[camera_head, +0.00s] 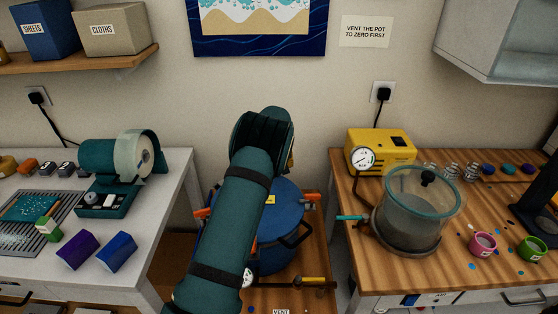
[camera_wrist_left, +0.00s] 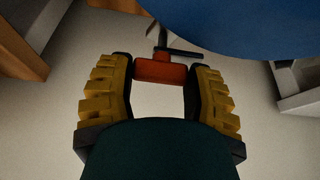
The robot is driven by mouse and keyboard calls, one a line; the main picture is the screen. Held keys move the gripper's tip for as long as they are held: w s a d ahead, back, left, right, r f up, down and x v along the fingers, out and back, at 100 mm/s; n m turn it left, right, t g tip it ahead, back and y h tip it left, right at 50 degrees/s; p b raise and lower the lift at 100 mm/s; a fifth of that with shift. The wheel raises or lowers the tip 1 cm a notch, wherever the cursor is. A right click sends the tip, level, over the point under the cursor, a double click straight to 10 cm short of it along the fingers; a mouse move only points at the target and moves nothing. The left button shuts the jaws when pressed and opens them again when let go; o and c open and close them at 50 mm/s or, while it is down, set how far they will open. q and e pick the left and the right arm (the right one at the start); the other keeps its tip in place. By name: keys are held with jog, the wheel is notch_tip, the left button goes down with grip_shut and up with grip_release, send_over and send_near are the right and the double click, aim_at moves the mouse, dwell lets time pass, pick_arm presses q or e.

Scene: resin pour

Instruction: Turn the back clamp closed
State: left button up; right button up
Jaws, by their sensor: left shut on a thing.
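The blue pot (camera_head: 286,208) stands low between the two benches, partly hidden behind my left arm. Orange clamp handles show at its left (camera_head: 202,213) and right (camera_head: 311,198) sides. My left arm reaches over the pot to its back, and its gripper is mostly hidden in the head view. In the left wrist view my left gripper (camera_wrist_left: 162,68) is shut on an orange-red clamp handle (camera_wrist_left: 160,73), with a yellow finger on each side. This handle sits beside the blue pot's edge (camera_wrist_left: 240,25). The back clamp is hidden in the head view. My right gripper is not in view.
The left bench (camera_head: 180,190) holds a green grinder-like machine (camera_head: 110,165) and small blocks. The right wooden bench (camera_head: 360,265) holds a yellow pump (camera_head: 385,147), a clear chamber (camera_head: 420,210) and cups.

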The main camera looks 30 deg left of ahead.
pick_arm(q)
jog(key=n+g, duration=0.1)
jog(key=n, duration=0.2)
jog(key=n+g+y, duration=0.1)
jog(key=n, duration=0.2)
jog(key=shift+n+y, duration=0.3)
jog(key=n+g, duration=0.1)
jog(key=n, duration=0.2)
jog(key=n+g, duration=0.1)
jog(key=n, duration=0.2)
jog(key=shift+g, duration=0.3)
jog(key=shift+n, duration=0.3)
jog(key=o, duration=1.2)
jog(key=v, duration=1.2)
jog(key=shift+d+f, duration=0.1)
